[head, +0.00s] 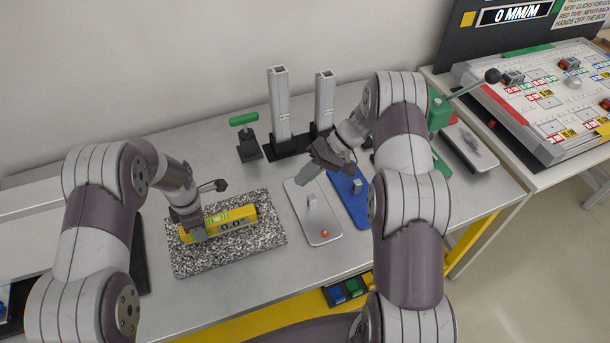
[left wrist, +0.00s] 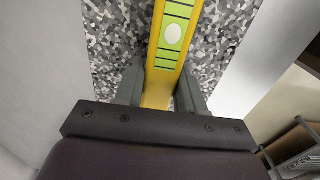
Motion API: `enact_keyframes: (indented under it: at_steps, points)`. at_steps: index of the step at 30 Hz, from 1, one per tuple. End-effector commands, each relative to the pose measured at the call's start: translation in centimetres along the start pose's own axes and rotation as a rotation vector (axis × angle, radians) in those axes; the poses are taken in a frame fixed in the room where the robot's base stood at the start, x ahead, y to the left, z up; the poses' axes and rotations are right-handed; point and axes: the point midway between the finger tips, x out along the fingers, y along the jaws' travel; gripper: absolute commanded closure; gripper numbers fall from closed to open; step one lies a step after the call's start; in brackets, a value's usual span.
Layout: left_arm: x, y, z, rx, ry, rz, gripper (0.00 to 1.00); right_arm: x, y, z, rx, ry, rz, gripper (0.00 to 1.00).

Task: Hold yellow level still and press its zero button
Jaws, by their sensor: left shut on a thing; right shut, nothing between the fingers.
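The zero button cannot be made out.
Two metal posts (head: 280,108) and a green-handled clamp (head: 247,135) stand behind.

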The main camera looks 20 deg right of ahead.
Motion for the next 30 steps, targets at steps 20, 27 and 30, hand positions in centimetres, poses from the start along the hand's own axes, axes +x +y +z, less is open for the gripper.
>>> enact_keyframes:
  at_steps: [20,27,30]
  points:
    - [-0.9,0.1,0.0,0.000,-0.001,0.002,0.32,0.0,0.0,0.0,0.000,0.000,0.000,1.00]
    - [-6.9,0.1,0.0,0.000,-0.001,0.005,0.32,0.0,0.0,0.0,0.000,0.000,0.000,1.00]
    - [-9.3,0.1,0.0,0.000,-0.001,0.004,0.32,0.0,0.0,0.0,0.000,0.000,0.000,1.00]
